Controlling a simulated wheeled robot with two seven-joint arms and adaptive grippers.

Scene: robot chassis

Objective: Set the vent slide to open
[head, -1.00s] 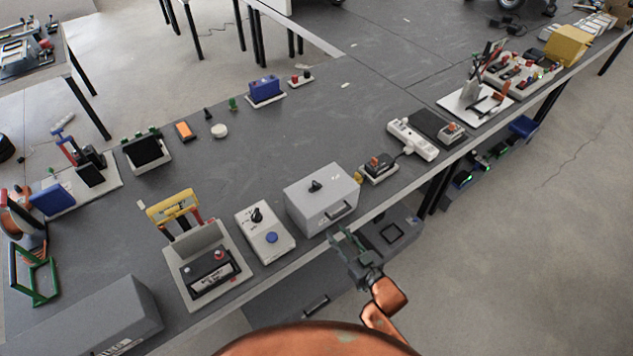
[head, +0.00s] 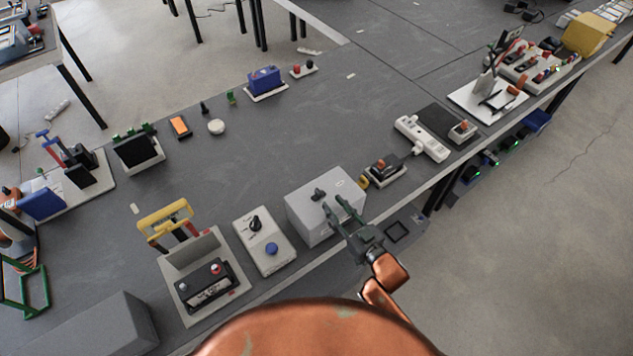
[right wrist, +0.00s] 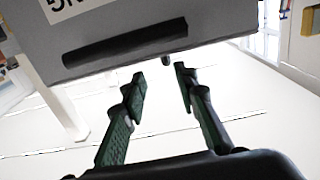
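A light grey box (head: 305,221) with a black knob (head: 319,194) on top stands near the table's front edge. I cannot make out which part is the vent slide. My right gripper (head: 334,204) is at the box's front right side, overlapping it in the head view. In the right wrist view, the grey face (right wrist: 200,15) fills the top, with a long dark bar (right wrist: 125,45) and an upside-down label (right wrist: 70,5). The two green-black fingers (right wrist: 160,76) are apart, with nothing between them, below that face. Contact cannot be told. My left gripper is not in view.
A white panel with a black knob and blue button (head: 265,242) stands left of the box. A small switch block (head: 385,172) and white power strip (head: 422,138) stand to its right. The table (head: 330,110) behind the box is clear.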

